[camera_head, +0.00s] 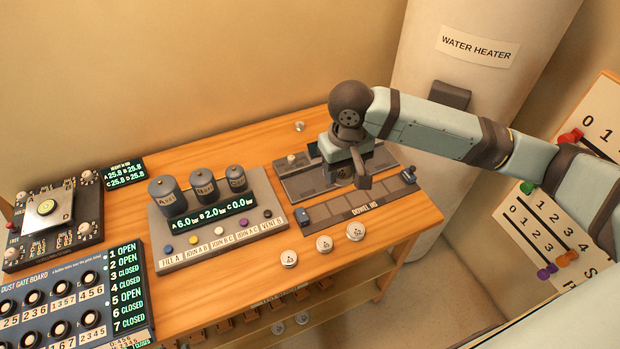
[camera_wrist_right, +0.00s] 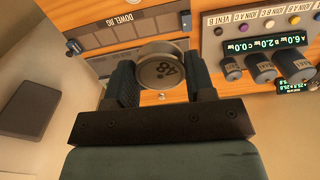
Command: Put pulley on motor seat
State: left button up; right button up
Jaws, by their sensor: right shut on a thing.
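My right gripper (camera_head: 350,178) is over the grey plate behind the dowel jig. In the right wrist view its fingers (camera_wrist_right: 162,80) are shut on a round grey disc marked 48 (camera_wrist_right: 165,68), which I take to be the pulley. In the head view the gripper and arm largely hide the disc. The grey plate (camera_head: 300,185) under the gripper may carry the motor seat, but I cannot make the seat out. Whether the disc touches anything below is not clear. My left gripper is not in view.
The dowel jig (camera_head: 345,212) lies just in front of the gripper. Several pale round pieces, one here (camera_head: 324,243), stand along the bench's front edge. A panel with three dark cylinders (camera_head: 203,185) is to the left. A water heater (camera_head: 440,75) stands behind the arm.

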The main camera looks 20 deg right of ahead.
aim_at(302, 183)
jog(key=l+u, duration=0.1)
jog(key=u, duration=1)
jog(key=k+l, duration=0.15)
jog(key=l, duration=0.2)
jog(key=k+l, duration=0.15)
jog(key=l, duration=0.2)
jog(key=k+l, duration=0.1)
jog(key=l, duration=0.2)
